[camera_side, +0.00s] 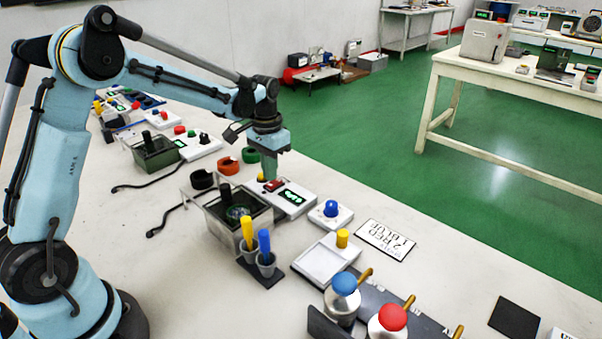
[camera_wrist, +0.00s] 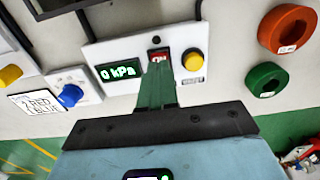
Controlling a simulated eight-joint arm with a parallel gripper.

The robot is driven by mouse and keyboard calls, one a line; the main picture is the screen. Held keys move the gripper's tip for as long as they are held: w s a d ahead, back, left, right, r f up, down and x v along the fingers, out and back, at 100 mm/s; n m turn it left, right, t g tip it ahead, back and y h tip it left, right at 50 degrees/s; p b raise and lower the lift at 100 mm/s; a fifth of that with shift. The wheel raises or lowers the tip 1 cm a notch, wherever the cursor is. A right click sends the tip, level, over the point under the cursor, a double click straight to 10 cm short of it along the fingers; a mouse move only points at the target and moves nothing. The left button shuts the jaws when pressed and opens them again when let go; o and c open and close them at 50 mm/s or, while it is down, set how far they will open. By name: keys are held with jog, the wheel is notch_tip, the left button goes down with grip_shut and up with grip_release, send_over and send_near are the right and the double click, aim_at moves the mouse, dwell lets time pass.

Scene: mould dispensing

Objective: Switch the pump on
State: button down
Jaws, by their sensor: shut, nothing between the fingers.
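The white control box (camera_side: 306,206) lies on the bench, with a lit green display, a red rocker switch (camera_side: 273,185) and a yellow button (camera_side: 262,177). In the wrist view the display (camera_wrist: 122,72) reads 0 kPa. The red switch (camera_wrist: 158,55) shows just beyond my fingertips, its lower part hidden by them; its small marking is hard to read. The yellow button (camera_wrist: 194,61) is right of it. My gripper (camera_side: 271,177) points down over the switch end of the box, shut and empty; it also shows in the wrist view (camera_wrist: 160,66). I cannot tell whether it touches the switch.
A clear-walled chamber (camera_side: 262,222) stands beside the box. An orange ring (camera_side: 229,167) and a green ring (camera_wrist: 264,79) lie close by. A blue-knobbed unit (camera_side: 332,212), a white tray (camera_side: 318,268) and a lettered card (camera_side: 385,240) are to the right.

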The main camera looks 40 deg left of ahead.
aim_at(271, 185)
jog(key=shift+r, duration=2.65)
jog(key=s+d+r+t, duration=0.1)
jog(key=s+d+t, duration=0.1)
jog(key=s, duration=0.3)
jog(key=s+d+r+t, duration=0.1)
jog(key=s+d+t, duration=0.1)
jog(key=s, duration=0.4)
jog(key=s+d+r+t, duration=0.1)
jog(key=s+d+t, duration=0.2)
jog(key=s+d, duration=0.1)
jog(key=shift+s+d+r, duration=0.2)
jog(key=shift+s+d, duration=0.05)
jog(key=shift+s, duration=0.45)
